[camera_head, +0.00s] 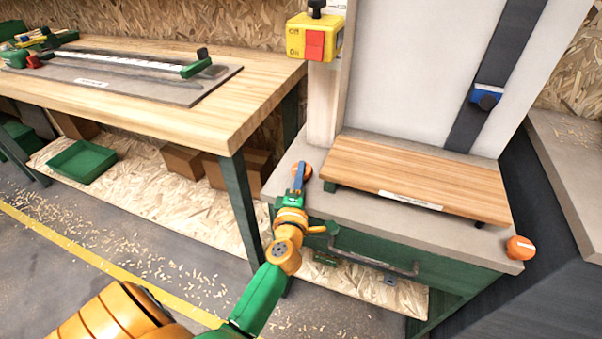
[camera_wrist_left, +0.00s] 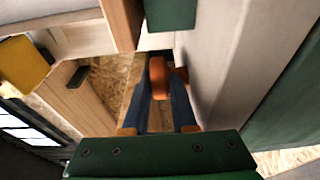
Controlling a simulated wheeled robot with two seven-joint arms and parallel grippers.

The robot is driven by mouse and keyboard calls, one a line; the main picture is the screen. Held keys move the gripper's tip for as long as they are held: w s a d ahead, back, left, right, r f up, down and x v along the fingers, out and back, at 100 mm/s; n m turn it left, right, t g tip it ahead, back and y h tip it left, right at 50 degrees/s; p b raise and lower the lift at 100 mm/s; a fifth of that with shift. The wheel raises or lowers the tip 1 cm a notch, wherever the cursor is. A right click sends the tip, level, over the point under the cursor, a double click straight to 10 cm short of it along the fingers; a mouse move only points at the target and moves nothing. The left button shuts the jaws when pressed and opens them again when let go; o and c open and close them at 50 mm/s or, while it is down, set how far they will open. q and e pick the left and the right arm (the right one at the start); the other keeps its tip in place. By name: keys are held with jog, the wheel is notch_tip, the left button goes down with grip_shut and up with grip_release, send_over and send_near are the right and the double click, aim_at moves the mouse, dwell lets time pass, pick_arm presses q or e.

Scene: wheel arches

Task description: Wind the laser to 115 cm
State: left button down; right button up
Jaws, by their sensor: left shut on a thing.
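My left gripper (camera_head: 298,178) reaches to the left front corner of the grey bench top. Its blue fingers are shut on an orange knob (camera_head: 307,171) there. In the left wrist view the orange knob (camera_wrist_left: 158,72) shows between the fingertips. A second orange knob (camera_head: 519,247) sits at the right front corner. A blue carriage with a dark round knob (camera_head: 486,97) sits on a dark slanted strip on the pale upright panel; I cannot tell whether it is the laser. No distance reading is legible. My right gripper is not in view.
A wooden board (camera_head: 415,180) with a white label lies on the grey bench top (camera_head: 385,220). A yellow box with a red switch (camera_head: 314,38) is mounted above left. A wooden workbench (camera_head: 215,110) stands at left. A dark handle (camera_head: 372,259) crosses the green front below.

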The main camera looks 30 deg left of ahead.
pick_arm(q)
jog(key=shift+s+a+r+m+t+h+p, duration=0.15)
jog(key=shift+m+t+h+p, duration=0.25)
jog(key=shift+m+h+p, duration=0.3)
jog(key=shift+m+h, duration=0.3)
jog(key=shift+h, duration=0.4)
jog(key=shift+a+f+m+t+h, duration=0.1)
jog(key=shift+f+m+t+h, duration=0.1)
jog(key=shift+m+h, duration=0.3)
jog(key=shift+a+f+m+t+h, duration=0.1)
jog(key=shift+m+t+h, duration=0.15)
jog(key=shift+h, duration=0.35)
jog(key=m+h+b, duration=0.2)
jog(key=h, duration=0.1)
jog(key=shift+f, duration=0.15)
jog(key=shift+a+m+h+b, duration=0.1)
jog(key=shift+m+h+b, duration=0.55)
jog(key=shift+h+b, duration=0.5)
jog(key=shift+r+h, duration=0.2)
jog(key=shift+h, duration=0.15)
jog(key=c, duration=1)
grip_release()
